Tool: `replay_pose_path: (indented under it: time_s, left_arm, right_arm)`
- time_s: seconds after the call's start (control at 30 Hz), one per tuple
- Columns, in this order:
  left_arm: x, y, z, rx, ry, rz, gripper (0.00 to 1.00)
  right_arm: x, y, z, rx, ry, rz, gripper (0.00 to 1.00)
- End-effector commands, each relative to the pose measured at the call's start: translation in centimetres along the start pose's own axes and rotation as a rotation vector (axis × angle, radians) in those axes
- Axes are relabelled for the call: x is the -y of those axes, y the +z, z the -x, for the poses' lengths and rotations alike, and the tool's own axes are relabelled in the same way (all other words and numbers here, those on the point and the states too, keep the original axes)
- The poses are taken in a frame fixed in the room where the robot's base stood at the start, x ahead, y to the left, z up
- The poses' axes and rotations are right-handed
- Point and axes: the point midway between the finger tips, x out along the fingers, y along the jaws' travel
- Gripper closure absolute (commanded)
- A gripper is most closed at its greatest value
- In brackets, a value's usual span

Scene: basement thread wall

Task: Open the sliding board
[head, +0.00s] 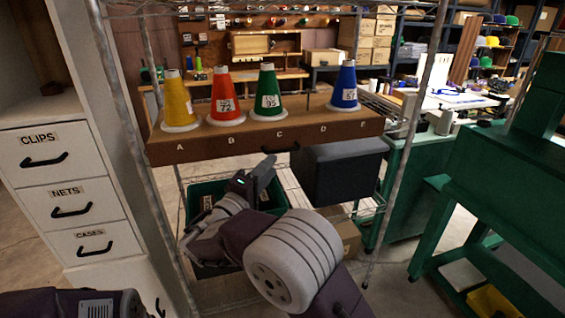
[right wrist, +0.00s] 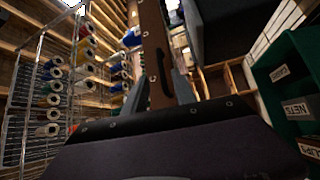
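The brown wooden board (head: 200,145), lettered A to E along its front face, spans the wire rack. A black handle (head: 294,148) sits low on its front near the middle. My right gripper (head: 267,167) is just below and left of the handle, seemingly empty. In the right wrist view the fingers of my right gripper (right wrist: 162,92) are spread, with the board (right wrist: 152,25) running up between them. The dark handle (right wrist: 178,82) shows close to the right finger; I cannot tell whether they touch. My left gripper is out of view.
Yellow (head: 177,100), red (head: 224,98), green (head: 267,95) and blue (head: 345,88) thread cones stand on the board. A dark box (head: 343,170) hangs below its right half. A green bin (head: 207,190) sits below. A white drawer cabinet (head: 60,165) stands left, green benches (head: 490,180) right.

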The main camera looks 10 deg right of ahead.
Motion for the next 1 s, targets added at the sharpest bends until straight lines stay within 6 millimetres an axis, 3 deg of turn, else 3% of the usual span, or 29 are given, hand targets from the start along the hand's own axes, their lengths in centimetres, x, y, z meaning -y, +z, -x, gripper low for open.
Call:
replay_pose_path:
  time_s: [0.17,0.4,0.6,0.93,1.0]
  left_arm:
    - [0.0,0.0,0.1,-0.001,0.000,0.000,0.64]
    - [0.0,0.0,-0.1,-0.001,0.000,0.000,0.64]
    - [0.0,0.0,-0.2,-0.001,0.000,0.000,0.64]
    - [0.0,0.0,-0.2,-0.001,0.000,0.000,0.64]
    - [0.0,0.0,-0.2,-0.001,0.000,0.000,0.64]
  right_arm:
    - [-0.1,0.0,-0.6,0.001,-0.001,0.000,0.68]
    - [0.0,0.2,-5.5,0.005,-0.001,0.001,0.68]
    - [0.0,0.1,-8.5,0.002,-0.001,0.001,0.68]
    - [0.0,0.0,-9.1,0.001,-0.002,0.001,0.68]
    - [-0.1,0.0,-9.1,0.001,-0.002,0.001,0.87]
